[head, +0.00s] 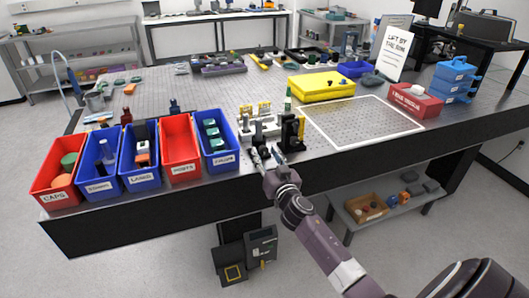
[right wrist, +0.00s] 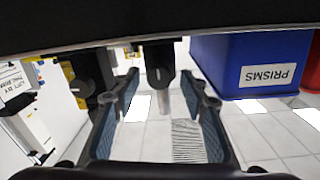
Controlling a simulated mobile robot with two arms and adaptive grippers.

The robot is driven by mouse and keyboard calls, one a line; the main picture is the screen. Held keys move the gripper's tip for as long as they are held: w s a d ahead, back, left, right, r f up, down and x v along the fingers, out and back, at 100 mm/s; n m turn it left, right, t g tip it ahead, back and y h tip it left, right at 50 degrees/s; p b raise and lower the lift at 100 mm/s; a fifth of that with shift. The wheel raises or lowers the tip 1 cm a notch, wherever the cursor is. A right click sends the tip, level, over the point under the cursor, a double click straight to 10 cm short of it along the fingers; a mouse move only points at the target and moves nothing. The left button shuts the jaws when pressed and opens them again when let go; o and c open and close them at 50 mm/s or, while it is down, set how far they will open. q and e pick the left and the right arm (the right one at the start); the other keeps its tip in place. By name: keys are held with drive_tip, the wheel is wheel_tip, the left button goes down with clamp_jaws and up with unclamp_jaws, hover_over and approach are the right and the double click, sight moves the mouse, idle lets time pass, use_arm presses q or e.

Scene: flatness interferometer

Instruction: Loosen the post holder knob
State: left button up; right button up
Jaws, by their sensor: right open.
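A black post holder (head: 291,132) stands near the front edge of the optical table, beside a white fixture (head: 262,126) with yellow-topped parts. My right gripper (head: 267,156) is in front of them at the table edge, its fingers pointing toward them. In the right wrist view the gripper (right wrist: 160,88) is open with nothing clamped. A dark upright part with a lighter grey stem (right wrist: 159,62) shows between and beyond the fingertips. I cannot tell surely whether it is the knob. A black block (right wrist: 92,72) with yellow parts is left of the fingers. My left gripper is out of view.
A blue bin labelled PRISMS (right wrist: 250,62) is right of the fingers in the wrist view. Red and blue bins (head: 180,146) line the front left. A yellow case (head: 321,85) and red box (head: 414,101) lie behind. The white-outlined area (head: 360,120) is clear.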

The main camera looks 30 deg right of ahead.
drive_tip(key=shift+w+d, duration=0.2)
drive_tip(key=shift+w, duration=0.25)
clamp_jaws()
